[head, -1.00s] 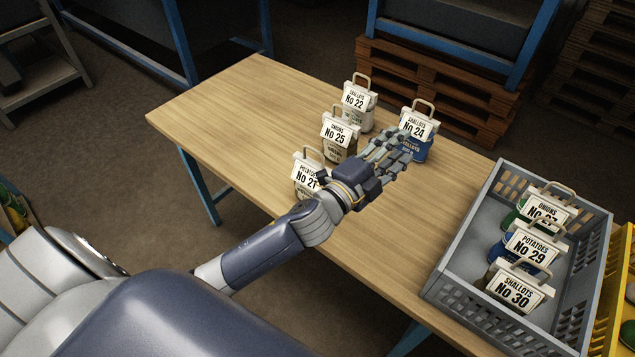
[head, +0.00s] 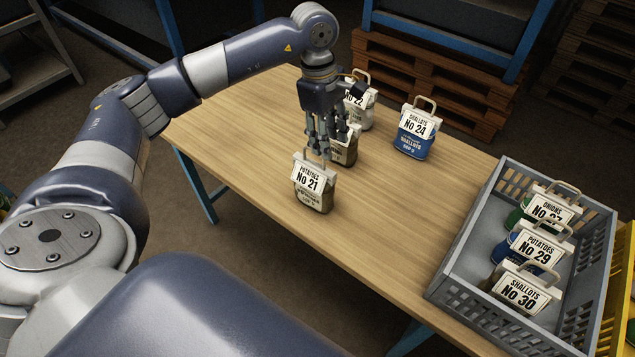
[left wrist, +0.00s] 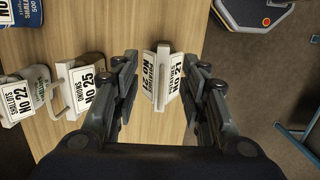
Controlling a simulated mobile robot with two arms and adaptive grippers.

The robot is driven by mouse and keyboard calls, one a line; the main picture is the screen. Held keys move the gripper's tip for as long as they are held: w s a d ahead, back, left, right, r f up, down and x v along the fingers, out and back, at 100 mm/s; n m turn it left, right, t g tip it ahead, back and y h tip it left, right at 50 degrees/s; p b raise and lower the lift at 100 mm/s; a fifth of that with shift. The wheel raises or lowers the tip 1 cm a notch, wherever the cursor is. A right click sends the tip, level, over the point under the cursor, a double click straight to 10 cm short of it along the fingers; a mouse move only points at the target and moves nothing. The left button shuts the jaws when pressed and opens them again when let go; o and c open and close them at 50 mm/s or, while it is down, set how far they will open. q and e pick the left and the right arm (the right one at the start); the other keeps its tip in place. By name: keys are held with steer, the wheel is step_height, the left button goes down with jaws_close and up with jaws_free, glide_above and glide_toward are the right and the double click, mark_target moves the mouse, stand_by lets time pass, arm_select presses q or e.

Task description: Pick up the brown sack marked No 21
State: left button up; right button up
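The brown sack marked No 21 (head: 314,196) stands upright on the near part of the table, with a white Potatoes tag and a handle on top. My left gripper (head: 322,148) points down just above it, its fingertips by the handle. In the left wrist view the sack's tag and pale handle (left wrist: 162,80) lie between the two spread fingers of my left gripper (left wrist: 160,66), with gaps on both sides. The gripper is open and holds nothing. My right gripper is not in view.
Behind stand sack No 25 (head: 345,150), partly hidden by my gripper, sack No 22 (head: 360,112) and blue sack No 24 (head: 414,140). A grey crate (head: 451,290) with several sacks is at right. The wooden table (head: 385,220) is clear between.

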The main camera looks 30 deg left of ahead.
arm_select(q)
steer(key=r+y, duration=0.1)
steer(key=y, duration=0.1)
glide_above(314, 164)
steer(key=shift+s+a, duration=0.1)
steer(key=shift+a, duration=0.1)
step_height(314, 164, down, 4)
steer(key=shift+f+p, duration=0.25)
steer(key=shift+p, duration=0.5)
steer(key=f+p, duration=0.1)
steer(key=f, duration=0.1)
steer(key=f+p, duration=0.1)
steer(key=f, duration=0.2)
steer(key=shift+d+f+p, duration=0.2)
steer(key=shift+f+p, duration=0.05)
steer(key=shift+p, duration=0.15)
steer(key=shift+f, duration=0.25)
jaws_close()
steer(key=shift+w+r, duration=0.1)
steer(key=shift+w, duration=0.1)
